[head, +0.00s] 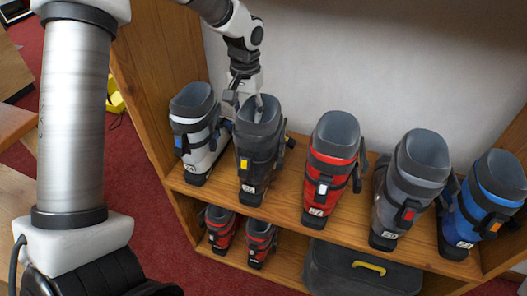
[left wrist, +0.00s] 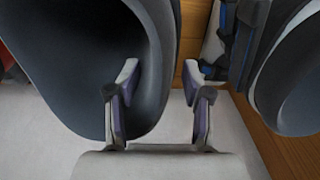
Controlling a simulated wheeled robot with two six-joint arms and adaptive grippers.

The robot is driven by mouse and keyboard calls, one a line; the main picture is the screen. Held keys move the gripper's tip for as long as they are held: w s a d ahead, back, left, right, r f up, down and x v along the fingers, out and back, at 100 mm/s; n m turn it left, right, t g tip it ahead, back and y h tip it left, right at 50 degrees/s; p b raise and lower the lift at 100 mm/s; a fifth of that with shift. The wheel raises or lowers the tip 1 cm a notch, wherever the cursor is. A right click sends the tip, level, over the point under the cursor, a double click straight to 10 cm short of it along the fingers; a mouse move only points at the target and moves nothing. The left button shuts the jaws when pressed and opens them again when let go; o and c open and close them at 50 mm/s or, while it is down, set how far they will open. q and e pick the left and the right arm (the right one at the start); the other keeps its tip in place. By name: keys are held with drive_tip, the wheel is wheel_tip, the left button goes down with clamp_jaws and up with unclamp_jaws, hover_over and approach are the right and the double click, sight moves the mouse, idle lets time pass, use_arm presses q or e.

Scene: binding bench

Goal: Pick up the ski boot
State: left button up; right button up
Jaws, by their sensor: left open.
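Several ski boots stand upright in a row on the wooden shelf. The black boot with a yellow buckle (head: 257,160) is second from the left. My left gripper (head: 244,101) is at the top of its cuff, coming from above and behind. In the left wrist view the gripper (left wrist: 159,85) is open, with one finger over the dark boot's opening (left wrist: 75,60) and the other outside its wall, over the gap. Whether either finger touches the cuff is unclear. The task line does not say which boot is meant. My right gripper is not in view.
A white boot with a blue buckle (head: 196,135) stands close on the left. Red (head: 330,165), grey (head: 408,185) and blue (head: 485,205) boots stand to the right. Small red boots (head: 220,228) and a dark case (head: 360,270) are on the lower shelf. A pale wall is behind.

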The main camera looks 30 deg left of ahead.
use_arm(q)
drive_tip(key=shift+s, duration=0.15)
drive_tip(key=shift+c, duration=0.4)
drive_tip(key=shift+f, duration=0.1)
clamp_jaws()
